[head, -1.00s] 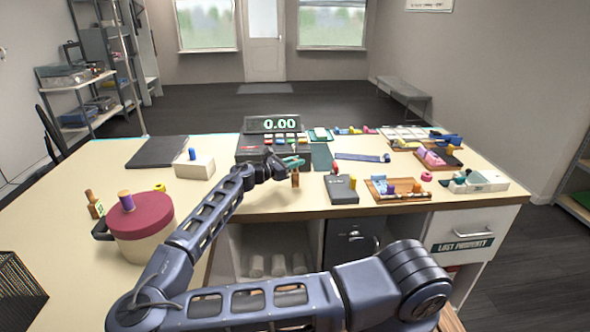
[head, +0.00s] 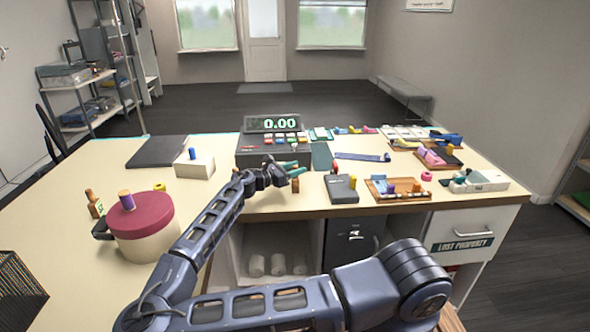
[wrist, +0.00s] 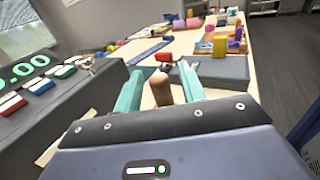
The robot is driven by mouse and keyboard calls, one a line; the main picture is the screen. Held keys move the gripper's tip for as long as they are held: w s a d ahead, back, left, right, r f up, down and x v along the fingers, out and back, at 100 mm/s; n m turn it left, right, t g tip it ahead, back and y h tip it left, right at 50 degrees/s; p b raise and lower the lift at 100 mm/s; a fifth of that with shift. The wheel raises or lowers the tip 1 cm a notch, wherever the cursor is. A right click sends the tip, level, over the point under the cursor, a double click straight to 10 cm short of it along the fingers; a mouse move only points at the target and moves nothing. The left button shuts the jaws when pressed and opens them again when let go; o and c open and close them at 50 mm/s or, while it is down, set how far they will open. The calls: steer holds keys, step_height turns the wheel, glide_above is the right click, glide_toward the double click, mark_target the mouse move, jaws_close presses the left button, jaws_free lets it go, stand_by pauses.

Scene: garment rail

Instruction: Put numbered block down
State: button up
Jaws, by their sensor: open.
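My gripper (head: 293,169) is over the front middle of the counter, in front of the cash register. Its two teal fingers are spread, as the wrist view (wrist: 160,88) shows. A small brown, wood-coloured piece (head: 295,186) is on the counter just below the fingers. In the wrist view this piece (wrist: 161,88) shows between the open fingers, with a gap on each side. I see no number on it and cannot tell if it is the numbered block. Its lower part is hidden behind the gripper body in the wrist view.
The cash register (head: 262,150) is close behind my gripper. A dark grey box (head: 341,190) stands to its right, with a wooden tray (head: 420,196) beyond. A white box (head: 194,166) and a round red-lidded box (head: 140,222) are at left. The counter between them is mostly clear.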

steer(key=shift+r, duration=0.15)
steer(key=v, duration=1.2)
